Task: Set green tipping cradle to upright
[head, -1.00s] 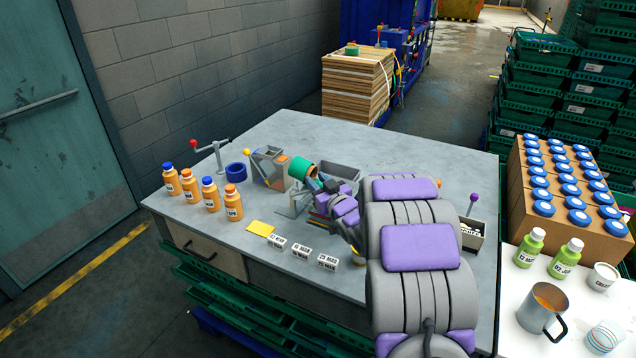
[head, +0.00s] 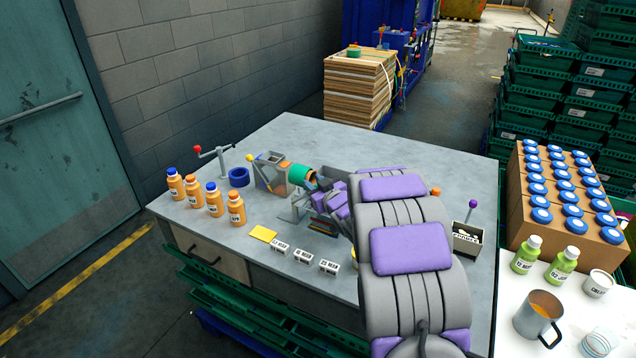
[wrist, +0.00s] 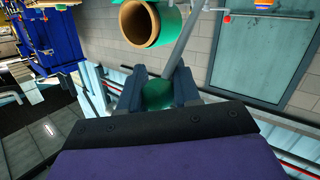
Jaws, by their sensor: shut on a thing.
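The green tipping cradle (head: 300,174) is a green tube with a brown inside, on a grey stand at the middle of the grey table. It lies tilted well over, its open end turned toward my gripper. In the wrist view the tube (wrist: 170,28) is at the top, its round mouth facing the camera. My gripper (wrist: 158,92) is shut on a green knob (wrist: 158,97) below the tube. A grey rod runs up beside the tube. In the head view my gripper (head: 326,196) is just right of the cradle, its fingertips mostly hidden by my arm.
A grey bin (head: 268,172) stands just left of the cradle. Several orange bottles (head: 214,200) line the table's left side. White date blocks (head: 303,256) and a yellow card (head: 263,233) lie in front. A blue ring (head: 238,177) sits behind the bottles.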

